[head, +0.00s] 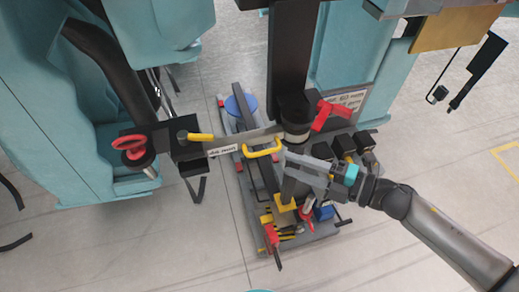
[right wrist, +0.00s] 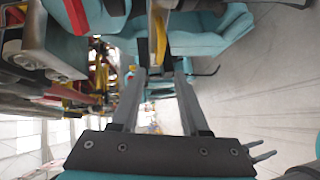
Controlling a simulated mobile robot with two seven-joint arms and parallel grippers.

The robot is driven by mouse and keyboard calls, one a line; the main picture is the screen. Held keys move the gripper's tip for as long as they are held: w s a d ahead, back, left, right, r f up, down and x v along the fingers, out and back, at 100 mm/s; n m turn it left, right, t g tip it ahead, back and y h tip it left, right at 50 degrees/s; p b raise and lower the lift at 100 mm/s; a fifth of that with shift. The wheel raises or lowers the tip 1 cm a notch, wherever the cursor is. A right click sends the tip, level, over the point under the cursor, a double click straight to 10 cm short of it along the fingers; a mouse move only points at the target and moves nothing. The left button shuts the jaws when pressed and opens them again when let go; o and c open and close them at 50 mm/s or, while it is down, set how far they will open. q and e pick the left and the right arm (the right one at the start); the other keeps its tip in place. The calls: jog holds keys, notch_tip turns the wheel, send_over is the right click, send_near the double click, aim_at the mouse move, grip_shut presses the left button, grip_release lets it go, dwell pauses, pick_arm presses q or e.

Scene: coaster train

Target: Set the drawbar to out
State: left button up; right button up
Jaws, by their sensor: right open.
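The drawbar (head: 244,139) is a flat grey bar in the middle of the head view. It spans from a black block on the left to the dark round post on the right. A white label (head: 222,150) hangs below it, and a yellow loop handle (head: 263,152) is on its near side. My right gripper (head: 287,163) is open, with its fingertips just right of the yellow handle. In the right wrist view a yellow piece (right wrist: 160,40), probably this handle, shows between the fingertips; I cannot tell if they touch it. My left gripper is not in view.
A red lever (head: 332,113) sits right of the post. A red ring handle (head: 132,146) is on the left car's coupling. Teal car bodies (head: 60,110) stand on both sides. Below is a grey cart (head: 318,228) with tools and a blue disc (head: 240,104). Pale floor is open at lower left.

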aim_at(260, 153)
jog(key=x, duration=0.9)
jog(key=shift+w+a+f+p, duration=0.1)
jog(key=shift+p, duration=0.25)
grip_shut()
jog(key=shift+f, duration=0.2)
dwell(0.7)
